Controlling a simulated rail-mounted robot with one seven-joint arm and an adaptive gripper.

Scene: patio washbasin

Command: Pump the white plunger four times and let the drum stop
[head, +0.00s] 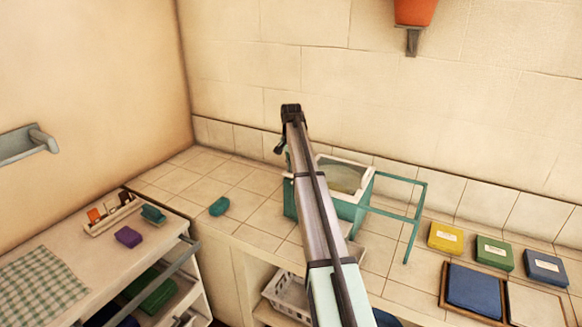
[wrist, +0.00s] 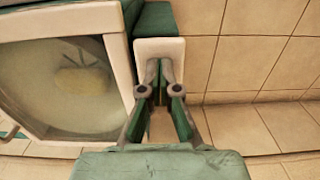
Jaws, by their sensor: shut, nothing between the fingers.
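The teal washer box (head: 352,211) with a white-rimmed top opening stands on the tiled counter, partly hidden behind my arm. Its drum (wrist: 62,85) shows inside the white frame at left in the wrist view, with a pale yellowish blurred patch in it. The white plunger (wrist: 160,47) is a rounded white block beside that frame, against teal parts. My gripper (wrist: 163,78) is shut and empty, its fingertips over the near part of the plunger in the picture. I cannot tell whether they touch it. The head view hides the plunger and fingertips behind my arm.
A teal rail frame (head: 413,210) extends right of the washer. Yellow (head: 446,236), green (head: 494,252) and blue (head: 545,266) boxes stand farther right.

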